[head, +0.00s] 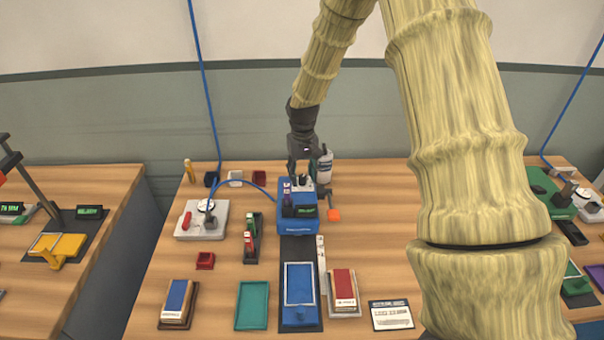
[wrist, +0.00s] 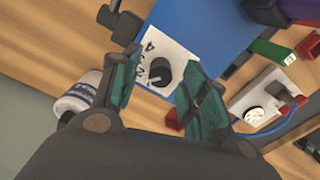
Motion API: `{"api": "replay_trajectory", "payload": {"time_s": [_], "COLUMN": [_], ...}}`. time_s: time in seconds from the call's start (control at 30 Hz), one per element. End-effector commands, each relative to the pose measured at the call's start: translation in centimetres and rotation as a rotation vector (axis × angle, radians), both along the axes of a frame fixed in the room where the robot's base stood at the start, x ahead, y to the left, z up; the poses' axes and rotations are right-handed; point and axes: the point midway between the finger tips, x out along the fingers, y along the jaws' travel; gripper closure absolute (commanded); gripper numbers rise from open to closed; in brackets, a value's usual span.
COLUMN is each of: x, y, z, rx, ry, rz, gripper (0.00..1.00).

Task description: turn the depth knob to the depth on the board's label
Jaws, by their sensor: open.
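The depth knob (wrist: 162,72) is a small black round dial on a white plate (wrist: 148,52) with printed marks, fixed to the blue machine (wrist: 203,25). In the wrist view, the teal fingers of my gripper (wrist: 160,60) are open, one on each side of the knob; I cannot tell whether they touch it. In the head view, my gripper (head: 302,172) reaches down at the back of the blue machine (head: 297,222), which bears a dark display with green characters (head: 305,211). The display and the board labels are too small to read.
A white bottle (head: 324,166) stands close to the right of my gripper. A grey device with a gauge (head: 190,225) and a blue hose stands left. Boards with labels (head: 343,291) (head: 178,300), a teal tray (head: 252,305) and a printed card (head: 391,315) lie in front.

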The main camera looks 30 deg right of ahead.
Motion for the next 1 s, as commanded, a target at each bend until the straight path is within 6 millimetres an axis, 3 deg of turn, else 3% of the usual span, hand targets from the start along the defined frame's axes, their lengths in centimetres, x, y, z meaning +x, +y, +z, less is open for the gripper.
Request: {"api": "replay_trajectory", "payload": {"time_s": [0.43, 0.7, 1.0], "x": [0.03, 0.02, 0.01], "y": [0.01, 0.0, -0.06], "z": [-0.72, -0.7, -0.64], "rx": [0.0, 0.0, -0.001], "ry": [-0.001, -0.001, -0.001], "rz": [0.001, 0.0, 0.027], "gripper": [0.56, 1.0, 1.0]}}
